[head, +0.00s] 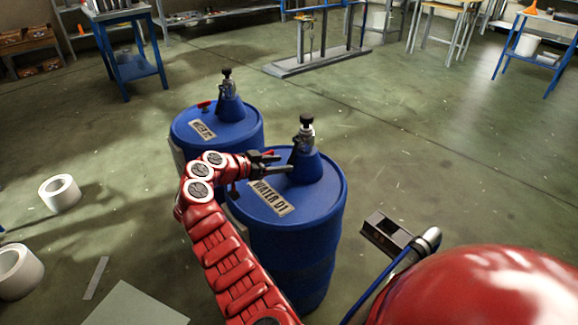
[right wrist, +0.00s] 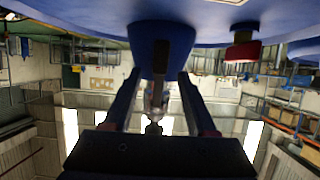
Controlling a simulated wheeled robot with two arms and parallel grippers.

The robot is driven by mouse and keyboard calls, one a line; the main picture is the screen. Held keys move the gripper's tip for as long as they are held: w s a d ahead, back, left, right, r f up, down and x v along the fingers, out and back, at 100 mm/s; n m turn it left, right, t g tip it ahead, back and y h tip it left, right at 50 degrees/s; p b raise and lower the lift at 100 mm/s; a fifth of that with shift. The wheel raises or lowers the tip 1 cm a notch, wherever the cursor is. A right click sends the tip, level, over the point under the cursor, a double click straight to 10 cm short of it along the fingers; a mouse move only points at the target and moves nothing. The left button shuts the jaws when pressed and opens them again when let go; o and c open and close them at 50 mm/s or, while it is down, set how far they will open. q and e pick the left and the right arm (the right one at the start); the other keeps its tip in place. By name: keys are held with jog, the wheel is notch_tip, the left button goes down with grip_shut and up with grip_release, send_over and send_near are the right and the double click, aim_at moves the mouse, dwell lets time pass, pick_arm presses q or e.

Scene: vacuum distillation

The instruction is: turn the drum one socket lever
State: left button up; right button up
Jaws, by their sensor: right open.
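Drum one is the blue drum marked WATER 01 (head: 329,215), nearer to me. On its lid stands a blue cone socket (head: 309,168) with a metal neck and black knob; the cone shows upside down in the right wrist view (right wrist: 161,45). My right gripper (head: 284,163) is open just left of the cone. In the wrist view its fingers lie on both sides of the cone; I cannot tell whether they touch. A red lever (right wrist: 243,50) hangs from the lid in that view, right of and outside the fingers. My left gripper is out of view.
A second blue drum (head: 250,133) with its own socket and red lever (head: 204,106) stands close behind. White rolls (head: 60,193) lie to the left. Open floor lies right of the drums.

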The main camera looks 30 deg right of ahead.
aim_at(289, 163)
jog(key=shift+x, duration=2.15)
grip_shut()
